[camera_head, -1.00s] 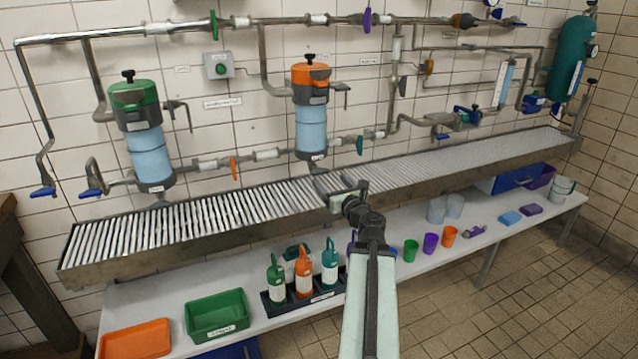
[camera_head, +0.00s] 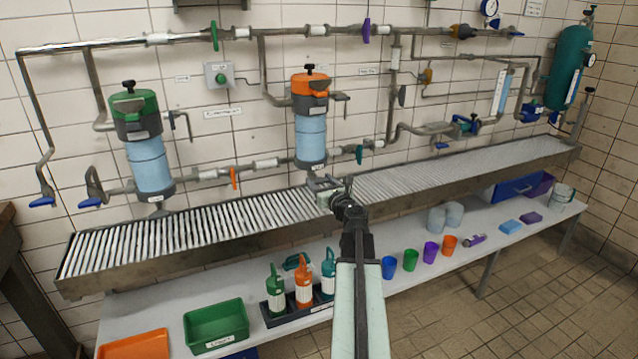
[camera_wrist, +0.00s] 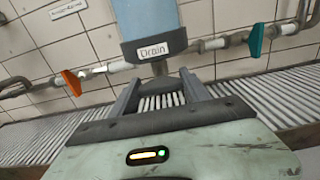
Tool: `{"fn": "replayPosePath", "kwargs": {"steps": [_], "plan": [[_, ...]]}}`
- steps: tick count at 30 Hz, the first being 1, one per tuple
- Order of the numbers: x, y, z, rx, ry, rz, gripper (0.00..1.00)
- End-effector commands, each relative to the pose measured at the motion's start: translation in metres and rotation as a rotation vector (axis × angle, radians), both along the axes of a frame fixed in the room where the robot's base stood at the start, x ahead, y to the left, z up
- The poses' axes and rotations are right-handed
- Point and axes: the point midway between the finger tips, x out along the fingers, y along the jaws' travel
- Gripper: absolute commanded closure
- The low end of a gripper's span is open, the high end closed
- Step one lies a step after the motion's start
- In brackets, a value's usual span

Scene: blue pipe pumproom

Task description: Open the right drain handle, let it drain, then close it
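The right filter (camera_head: 311,138) has an orange top, a blue body and a dark grey base. In the wrist view its base carries a "Drain" label (camera_wrist: 153,49), with a short outlet (camera_wrist: 160,69) below it. I cannot make out a separate drain handle there. My gripper (camera_head: 322,186) is open and empty, just below the filter base in the head view. In the wrist view its spread fingers (camera_wrist: 159,77) point toward the outlet, with the grating showing between them. An orange handle (camera_wrist: 70,83) is left of the filter and a teal handle (camera_wrist: 256,39) is right.
A slatted drain channel (camera_head: 180,232) runs along the wall below the pipes. The left filter (camera_head: 150,165) has a green top. Below, a white shelf (camera_head: 395,297) holds bottles (camera_head: 303,286), cups (camera_head: 430,251) and a green tub (camera_head: 215,324).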

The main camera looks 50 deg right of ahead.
Motion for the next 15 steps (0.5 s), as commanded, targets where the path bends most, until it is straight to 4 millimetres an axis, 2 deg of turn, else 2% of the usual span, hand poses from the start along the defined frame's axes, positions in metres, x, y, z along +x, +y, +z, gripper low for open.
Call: {"fn": "replayPosePath", "kwargs": {"steps": [5, 10, 15], "plan": [[0.0002, 0.0005, 0.0000, -0.030, 0.012, 0.001, 0.86], [0.0005, 0.0009, -0.0001, -0.186, 0.076, 0.001, 0.86], [0.0006, 0.0013, -0.0001, -0.251, 0.103, 0.001, 0.86]]}}
